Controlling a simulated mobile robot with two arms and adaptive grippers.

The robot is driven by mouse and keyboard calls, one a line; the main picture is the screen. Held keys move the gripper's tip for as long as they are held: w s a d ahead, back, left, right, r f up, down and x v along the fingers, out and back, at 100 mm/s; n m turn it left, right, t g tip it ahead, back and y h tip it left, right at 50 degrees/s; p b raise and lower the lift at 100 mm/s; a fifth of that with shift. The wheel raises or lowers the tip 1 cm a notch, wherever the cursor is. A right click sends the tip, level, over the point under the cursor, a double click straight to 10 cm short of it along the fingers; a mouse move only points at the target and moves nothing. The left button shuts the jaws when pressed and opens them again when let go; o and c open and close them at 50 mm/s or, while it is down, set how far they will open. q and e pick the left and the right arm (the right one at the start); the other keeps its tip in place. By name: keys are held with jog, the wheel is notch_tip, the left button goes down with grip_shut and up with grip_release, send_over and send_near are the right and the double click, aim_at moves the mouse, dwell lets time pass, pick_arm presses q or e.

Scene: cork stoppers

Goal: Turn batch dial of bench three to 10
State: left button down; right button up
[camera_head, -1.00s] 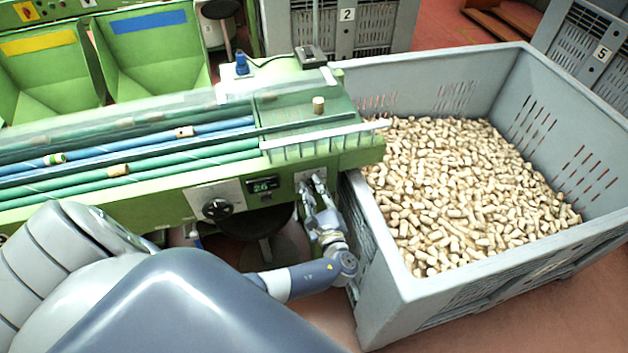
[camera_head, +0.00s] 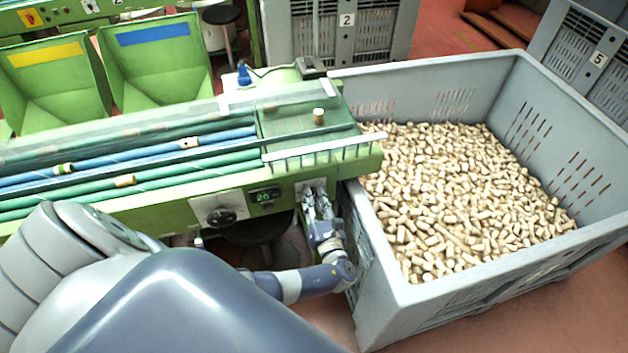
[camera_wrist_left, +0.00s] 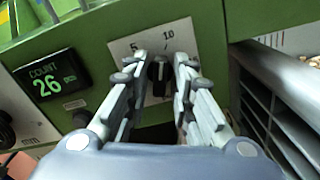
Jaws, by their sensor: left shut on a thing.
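The batch dial (camera_wrist_left: 160,76) is a small dark knob with a pale pointer line, on a white plate (camera_wrist_left: 183,30) marked 5 and 10. In the left wrist view the pointer line stands roughly upright in the picture; I cannot tell exactly which mark it meets. My left gripper (camera_wrist_left: 158,82) has its fingers on both sides of the knob and is shut on it. In the head view the left gripper (camera_head: 317,197) is at the bench's front face and hides the knob. My right gripper is not in view.
A lit display (camera_wrist_left: 47,83) reads COUNT 26, left of the plate. A larger black knob (camera_head: 221,217) is further left on the green bench (camera_head: 150,212). A grey crate (camera_head: 385,285) full of corks stands close right of the gripper. A cork (camera_head: 318,116) stands on the bench top.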

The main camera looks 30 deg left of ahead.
pick_arm(q)
jog(key=shift+m, duration=0.7)
jog(key=shift+f+m, duration=0.1)
jog(key=shift+m, duration=0.2)
jog(key=c, duration=1.6)
grip_release()
jog(key=shift+c, duration=0.2)
jog(key=v, duration=1.2)
